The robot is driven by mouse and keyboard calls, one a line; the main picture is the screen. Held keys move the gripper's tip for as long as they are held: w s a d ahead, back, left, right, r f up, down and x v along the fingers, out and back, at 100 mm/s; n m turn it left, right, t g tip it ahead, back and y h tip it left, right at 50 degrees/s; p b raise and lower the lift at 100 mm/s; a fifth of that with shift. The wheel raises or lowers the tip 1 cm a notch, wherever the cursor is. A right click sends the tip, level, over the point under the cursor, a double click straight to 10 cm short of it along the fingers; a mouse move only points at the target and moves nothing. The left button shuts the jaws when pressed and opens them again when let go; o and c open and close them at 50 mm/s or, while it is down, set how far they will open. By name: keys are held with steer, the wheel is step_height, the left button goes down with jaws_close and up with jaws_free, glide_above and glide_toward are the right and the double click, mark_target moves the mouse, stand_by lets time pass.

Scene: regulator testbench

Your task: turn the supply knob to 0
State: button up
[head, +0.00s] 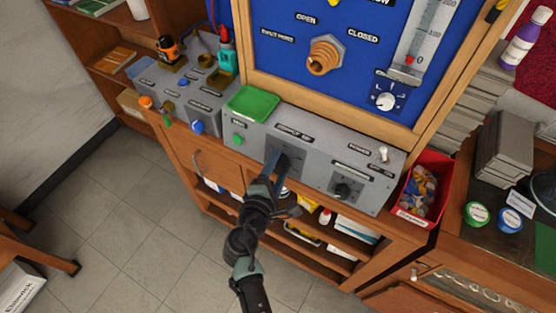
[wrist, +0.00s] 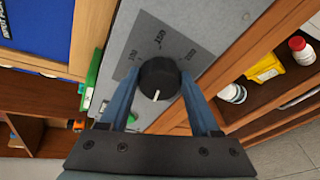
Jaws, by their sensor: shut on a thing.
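The supply knob is a round black knob (wrist: 158,76) with a white pointer line on its face, seen close up in the wrist view. The pointer lies toward the bottom of the wrist view, tilted slightly left. My gripper (wrist: 158,82) has its two blue fingers on either side of the knob, shut on it. In the head view, my gripper (head: 279,172) reaches the front panel (head: 238,121) and hides much of the knob.
A second black knob (head: 345,188) and a power switch (head: 383,153) are to the right on the same panel. A green tray (head: 253,102) sits at its left top. A red bin (head: 428,170) stands right. Open shelves (head: 330,238) with bottles lie below.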

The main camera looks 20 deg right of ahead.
steer(key=shift+r+n+g+p, duration=0.15)
steer(key=shift+n+g+p, duration=0.25)
steer(key=shift+n+p, duration=0.9)
steer(key=shift+n, duration=0.3)
steer(key=o, duration=1.4)
steer(key=v, duration=1.3)
steer(key=shift+w+d+r, duration=0.1)
